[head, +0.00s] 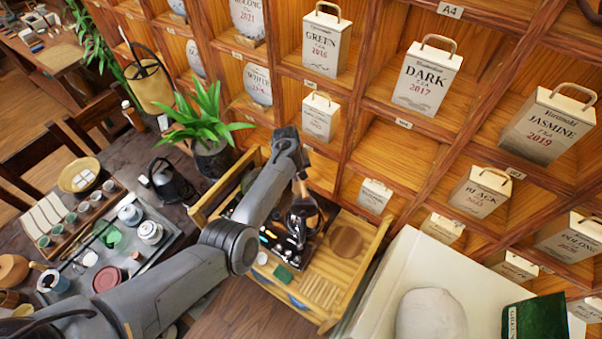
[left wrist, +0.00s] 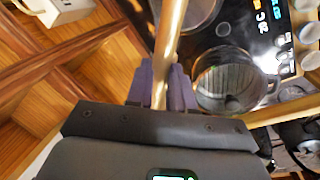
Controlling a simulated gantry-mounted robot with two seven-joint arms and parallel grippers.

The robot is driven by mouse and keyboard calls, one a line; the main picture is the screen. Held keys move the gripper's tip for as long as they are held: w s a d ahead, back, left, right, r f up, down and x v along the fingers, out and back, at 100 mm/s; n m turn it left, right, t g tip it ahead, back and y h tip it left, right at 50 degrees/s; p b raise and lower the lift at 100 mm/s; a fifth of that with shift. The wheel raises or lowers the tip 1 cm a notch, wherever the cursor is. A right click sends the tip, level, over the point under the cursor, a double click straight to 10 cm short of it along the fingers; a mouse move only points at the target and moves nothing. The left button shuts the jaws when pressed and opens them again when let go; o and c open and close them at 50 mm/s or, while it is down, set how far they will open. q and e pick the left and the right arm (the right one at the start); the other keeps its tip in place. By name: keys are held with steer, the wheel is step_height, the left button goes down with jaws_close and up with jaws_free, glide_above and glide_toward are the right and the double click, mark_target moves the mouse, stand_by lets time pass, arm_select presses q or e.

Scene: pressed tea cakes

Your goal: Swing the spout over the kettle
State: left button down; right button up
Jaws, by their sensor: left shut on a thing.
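The spout (left wrist: 170,40) is a brass-coloured tube in the left wrist view, running from the fingers up out of the frame. My left gripper (left wrist: 163,88) is shut on it, with a dark finger on each side. The kettle (left wrist: 228,85) is an open, see-through vessel just right of the tube there, apart from the fingers; its inside shows. In the head view my left gripper (head: 300,172) is over the wooden stand, and the dark kettle (head: 304,216) stands below it. My arm hides much of the spout there, and its outlet cannot be made out. My right gripper is not in view.
A black panel (left wrist: 262,45) with lit symbols lies beside the kettle. The wooden stand (head: 350,262) has raised side rails. Shelves of tea boxes (head: 425,75) rise close behind. A potted plant (head: 212,155) stands left of the stand, and a tea table (head: 165,200) is further left.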

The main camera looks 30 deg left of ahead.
arm_select(q)
steer(key=c, duration=1)
jaws_free()
step_height(320, 180, up, 10)
steer(key=s+a, duration=0.1)
steer(key=shift+s+a+r, duration=0.2)
steer(key=shift+a+r, duration=0.05)
